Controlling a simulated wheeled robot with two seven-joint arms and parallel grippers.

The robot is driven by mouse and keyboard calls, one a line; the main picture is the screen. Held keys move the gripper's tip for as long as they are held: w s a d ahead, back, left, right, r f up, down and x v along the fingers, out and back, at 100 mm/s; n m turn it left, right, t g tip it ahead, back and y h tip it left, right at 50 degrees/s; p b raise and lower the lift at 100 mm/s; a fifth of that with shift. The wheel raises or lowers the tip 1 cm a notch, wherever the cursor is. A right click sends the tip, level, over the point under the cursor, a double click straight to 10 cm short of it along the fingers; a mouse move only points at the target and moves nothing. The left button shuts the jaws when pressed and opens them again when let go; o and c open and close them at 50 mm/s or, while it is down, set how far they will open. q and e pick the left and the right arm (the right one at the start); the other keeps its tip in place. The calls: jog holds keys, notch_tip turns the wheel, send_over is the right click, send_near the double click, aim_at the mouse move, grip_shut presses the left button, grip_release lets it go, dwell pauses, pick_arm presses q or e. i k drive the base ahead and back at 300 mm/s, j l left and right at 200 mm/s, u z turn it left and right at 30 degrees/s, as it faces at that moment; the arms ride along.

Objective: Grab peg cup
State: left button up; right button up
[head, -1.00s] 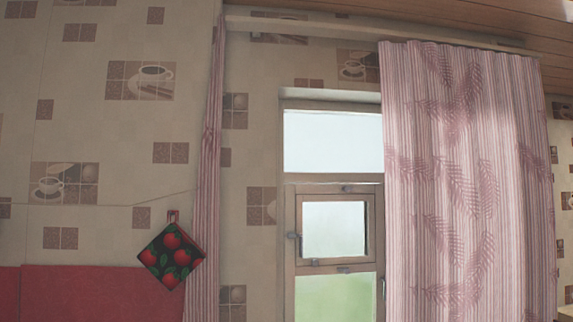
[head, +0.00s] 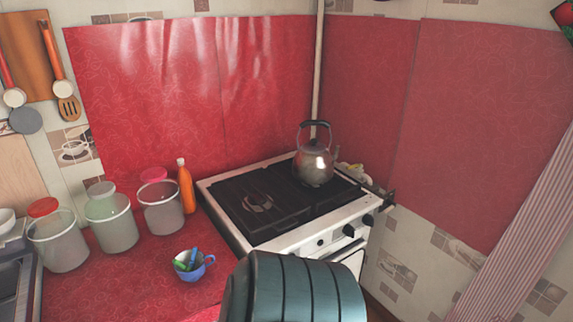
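A small blue cup (head: 207,262) with clothes pegs (head: 186,262) in it, blue and green, stands upright on the red counter (head: 120,285). Its handle points right. It stands left of the stove and in front of the clear containers. A dark teal ribbed part of my own arm fills the bottom centre, right of the cup and apart from it in the picture. Neither gripper's fingers show.
A white stove (head: 295,235) with a black top carries a metal kettle (head: 313,165). Behind the cup stand an orange bottle (head: 186,187) and clear containers (head: 160,208) with coloured lids. A sink edge (head: 28,285) is at far left. The counter around the cup is mostly clear.

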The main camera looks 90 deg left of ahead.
aim_at(184, 257)
jog(key=u, duration=3.5)
